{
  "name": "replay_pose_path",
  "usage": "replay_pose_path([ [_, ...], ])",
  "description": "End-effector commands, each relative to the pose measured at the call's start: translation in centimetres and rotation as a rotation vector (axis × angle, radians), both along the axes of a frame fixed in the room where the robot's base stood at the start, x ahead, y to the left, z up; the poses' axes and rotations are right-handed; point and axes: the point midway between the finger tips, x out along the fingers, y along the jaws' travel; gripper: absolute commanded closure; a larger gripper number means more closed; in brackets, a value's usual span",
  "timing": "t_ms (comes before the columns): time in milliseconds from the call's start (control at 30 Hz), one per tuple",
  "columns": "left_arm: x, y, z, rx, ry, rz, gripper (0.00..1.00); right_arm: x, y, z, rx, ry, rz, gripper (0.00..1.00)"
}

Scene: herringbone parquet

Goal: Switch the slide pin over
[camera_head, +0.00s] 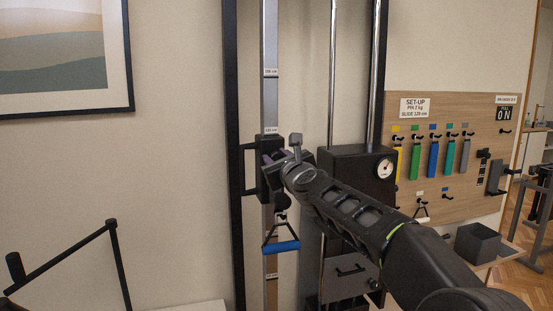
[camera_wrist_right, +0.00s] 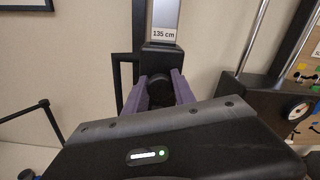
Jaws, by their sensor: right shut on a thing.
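The black slide carriage (camera_head: 262,182) sits on the grey upright rail (camera_head: 269,100), just below a 135 cm label, which also shows in the wrist view (camera_wrist_right: 164,35). My right gripper (camera_head: 276,160) is at the front of the carriage. In the wrist view its purple fingers (camera_wrist_right: 160,88) are shut on either side of a dark round knob (camera_wrist_right: 160,80), which looks like the slide pin. The pin's shaft and hole are hidden. A blue handle (camera_head: 281,247) hangs below the carriage. My left gripper is not in view.
A sign (camera_head: 414,107) reads SET-UP, PIN 2 kg, SLIDE, with a figure that looks like 120 cm. It is on a wooden board (camera_head: 455,200) with coloured straps. A black box with a dial (camera_head: 385,168) stands right of the rail. A black bar frame (camera_head: 75,262) is lower left.

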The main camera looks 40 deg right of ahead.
Motion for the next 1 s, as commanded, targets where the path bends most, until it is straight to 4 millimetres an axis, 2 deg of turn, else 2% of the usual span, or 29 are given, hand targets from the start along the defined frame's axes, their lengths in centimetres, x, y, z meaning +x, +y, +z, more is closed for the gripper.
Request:
replay_pose_path([
  [867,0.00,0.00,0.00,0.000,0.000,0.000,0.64,0.01,0.02,0.00,0.000,0.000,0.000,1.00],
  [1000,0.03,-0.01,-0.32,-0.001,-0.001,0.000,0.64,-0.87,0.30,0.02,-0.001,-0.002,0.000,1.00],
])
